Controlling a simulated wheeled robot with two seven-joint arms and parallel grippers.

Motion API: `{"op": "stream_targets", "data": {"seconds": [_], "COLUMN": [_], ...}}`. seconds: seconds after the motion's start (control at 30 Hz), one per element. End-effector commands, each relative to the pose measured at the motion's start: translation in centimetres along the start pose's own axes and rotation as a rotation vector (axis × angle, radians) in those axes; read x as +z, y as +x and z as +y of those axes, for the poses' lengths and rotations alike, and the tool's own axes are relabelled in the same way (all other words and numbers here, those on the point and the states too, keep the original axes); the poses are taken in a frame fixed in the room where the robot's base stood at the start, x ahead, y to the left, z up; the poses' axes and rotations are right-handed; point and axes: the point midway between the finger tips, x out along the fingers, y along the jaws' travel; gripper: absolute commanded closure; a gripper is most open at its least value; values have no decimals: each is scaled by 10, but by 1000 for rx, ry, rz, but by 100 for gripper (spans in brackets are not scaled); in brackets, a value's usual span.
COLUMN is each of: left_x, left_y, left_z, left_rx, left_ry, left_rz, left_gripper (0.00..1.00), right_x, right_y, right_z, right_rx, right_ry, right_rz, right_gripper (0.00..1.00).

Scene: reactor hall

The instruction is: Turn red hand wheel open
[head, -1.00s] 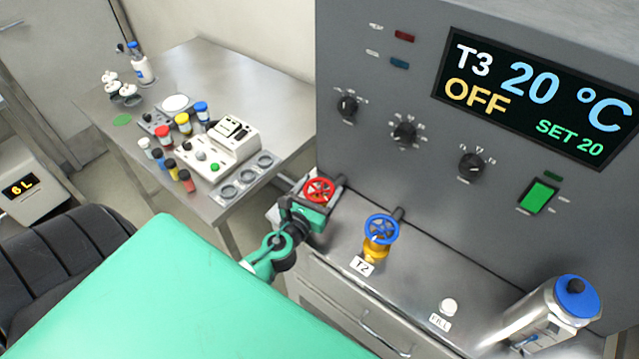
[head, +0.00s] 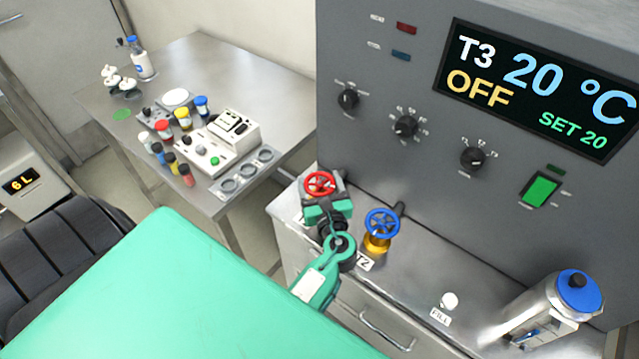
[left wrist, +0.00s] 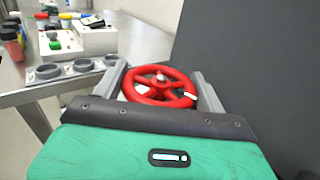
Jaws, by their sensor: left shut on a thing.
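The red hand wheel (head: 321,185) sits at the left end of the metal bench, by the grey panel. My left gripper (head: 322,181) is shut on its rim, reaching in from the front. In the left wrist view the red wheel (left wrist: 160,86) lies between the two grey fingers (left wrist: 162,84), one at each side. Part of the rim nearest me is hidden by the gripper's dark front edge. The valve body under the wheel is hidden. My right gripper is not in view.
A blue hand wheel (head: 382,223) on a yellow valve stands close right of my left wrist. The grey panel (head: 400,170) rises behind. A blue-topped metal canister (head: 560,305) stands far right. A side table (head: 285,140) with a control box and several jars is at left.

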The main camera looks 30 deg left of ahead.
Motion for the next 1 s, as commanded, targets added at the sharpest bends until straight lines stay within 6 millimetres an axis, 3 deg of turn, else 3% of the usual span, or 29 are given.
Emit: {"op": "stream_targets", "data": {"seconds": [0.53,0.57,0.67,1.0], "left_x": [0,0,0,0], "left_y": [0,0,0,1], "left_z": [0,0,0,0], "left_rx": [26,26,25,25], "left_ry": [-1,-1,-1,0], "left_rz": [0,0,0,0], "left_gripper": [51,24,6,6], "right_x": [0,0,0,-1], "right_y": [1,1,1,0], "right_z": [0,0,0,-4], "right_rx": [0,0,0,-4], "right_ry": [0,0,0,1], "right_rz": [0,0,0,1], "right_gripper": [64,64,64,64]}}
